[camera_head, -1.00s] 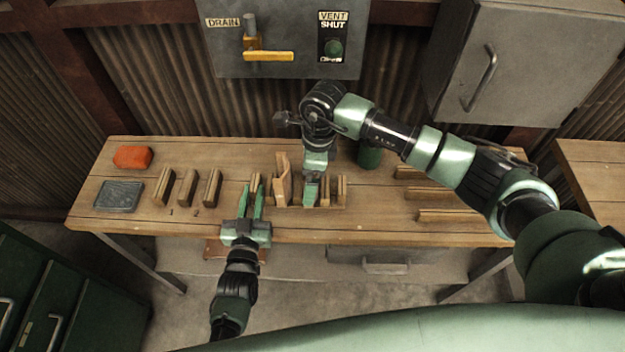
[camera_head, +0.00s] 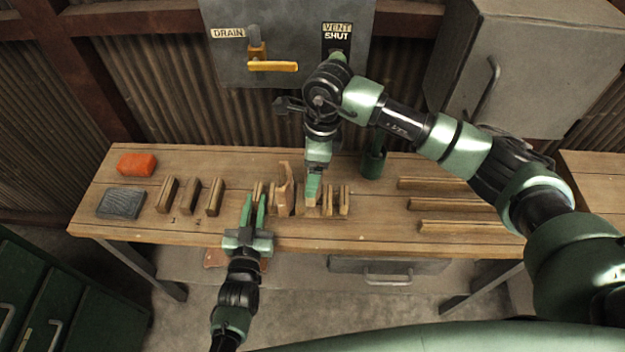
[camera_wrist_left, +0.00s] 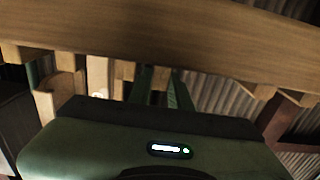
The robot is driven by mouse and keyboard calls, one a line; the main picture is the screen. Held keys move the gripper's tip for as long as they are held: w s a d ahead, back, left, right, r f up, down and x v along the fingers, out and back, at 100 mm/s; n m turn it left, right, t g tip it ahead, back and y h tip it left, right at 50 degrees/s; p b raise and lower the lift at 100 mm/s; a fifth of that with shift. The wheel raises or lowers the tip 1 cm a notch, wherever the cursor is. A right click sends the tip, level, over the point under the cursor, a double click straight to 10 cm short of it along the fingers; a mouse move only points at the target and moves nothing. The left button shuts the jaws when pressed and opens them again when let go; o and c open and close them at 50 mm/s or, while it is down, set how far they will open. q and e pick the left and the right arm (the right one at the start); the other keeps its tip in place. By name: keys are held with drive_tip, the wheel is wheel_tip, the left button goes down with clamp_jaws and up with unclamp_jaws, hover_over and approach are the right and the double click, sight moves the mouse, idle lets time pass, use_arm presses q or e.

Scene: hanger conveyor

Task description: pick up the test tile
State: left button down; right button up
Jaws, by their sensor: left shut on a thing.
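My left gripper (camera_head: 254,204) is at the front of the bench, its green fingers shut on a small wooden-looking piece (camera_head: 258,190) that they mostly hide. I cannot tell whether this piece is the test tile. My right gripper (camera_head: 313,188) points down among the upright wooden pieces beside a taller shaped wooden block (camera_head: 286,190). Its fingertips are partly hidden, so its opening is unclear.
A grey flat slab (camera_head: 121,204) and an orange block (camera_head: 137,164) lie at the bench's left, near several wooden blocks (camera_head: 189,194). A green cylinder (camera_head: 373,165) stands behind my right gripper. Wooden strips (camera_head: 460,205) lie at right. A grey panel (camera_head: 230,60) hangs behind.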

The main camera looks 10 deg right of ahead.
drive_tip(key=s+a, duration=0.2)
drive_tip(key=s, duration=0.7)
drive_tip(key=s+a, duration=0.2)
drive_tip(key=s, duration=0.8)
drive_tip(key=shift+a+r, duration=0.3)
use_arm(q)
drive_tip(key=c, duration=1.2)
unclamp_jaws()
drive_tip(key=shift+s, duration=0.15)
drive_tip(key=v, duration=1.2)
drive_tip(key=shift+f, duration=0.1)
